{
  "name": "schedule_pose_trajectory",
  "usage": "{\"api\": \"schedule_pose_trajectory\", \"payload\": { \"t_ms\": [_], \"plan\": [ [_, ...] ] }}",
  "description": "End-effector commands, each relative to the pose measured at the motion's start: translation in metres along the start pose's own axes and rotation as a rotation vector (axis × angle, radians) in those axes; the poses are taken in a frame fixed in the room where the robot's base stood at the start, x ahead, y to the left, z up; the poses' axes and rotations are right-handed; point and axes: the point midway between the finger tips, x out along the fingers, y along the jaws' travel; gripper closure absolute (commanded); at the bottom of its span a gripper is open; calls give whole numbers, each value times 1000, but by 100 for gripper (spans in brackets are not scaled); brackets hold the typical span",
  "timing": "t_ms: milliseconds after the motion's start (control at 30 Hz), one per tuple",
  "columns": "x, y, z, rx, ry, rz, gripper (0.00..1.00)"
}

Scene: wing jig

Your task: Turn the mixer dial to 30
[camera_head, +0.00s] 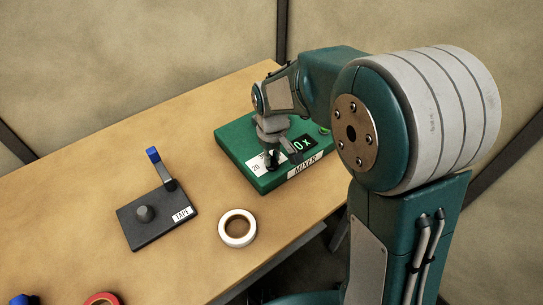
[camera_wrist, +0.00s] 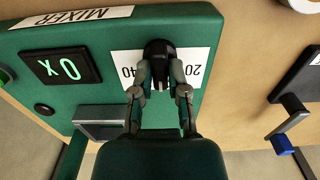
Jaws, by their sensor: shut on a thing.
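The green mixer box (camera_head: 237,133) sits on the table, with a MIXER label on its side. It fills much of the wrist view (camera_wrist: 205,70). Its black dial (camera_wrist: 159,50) stands on a white scale plate (camera_wrist: 128,57), where 20 and 40 show; the marks between are hidden. My gripper (camera_wrist: 159,84) is shut on the dial, one finger on each side, and in the head view my gripper (camera_head: 272,160) covers most of the dial. I cannot tell where the dial points. The display (camera_wrist: 60,69) shows 0 x in green.
A black tape holder (camera_head: 150,224) with a blue-tipped lever stands left of the mixer. A white tape roll (camera_head: 237,228) lies near the front edge. A red roll (camera_head: 103,299) and a blue-topped thing (camera_head: 22,299) are at the bottom left. The table's back left is clear.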

Motion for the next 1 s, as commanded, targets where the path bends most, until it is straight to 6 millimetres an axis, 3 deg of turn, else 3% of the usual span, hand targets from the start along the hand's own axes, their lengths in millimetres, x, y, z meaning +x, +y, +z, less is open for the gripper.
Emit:
{"api": "schedule_pose_trajectory", "payload": {
  "t_ms": [400, 433, 500, 867, 1000],
  "plan": [
    [1, 0, 0, 8, -2, -1, 100],
    [1, 0, 0, 8, -2, -1, 76],
    [1, 0, 0, 8, -2, -1, 46],
    [0, 0, 0, 7, 0, 0, 46],
    [-12, 0, -1, 7, 2, 0, 46]
  ]
}}
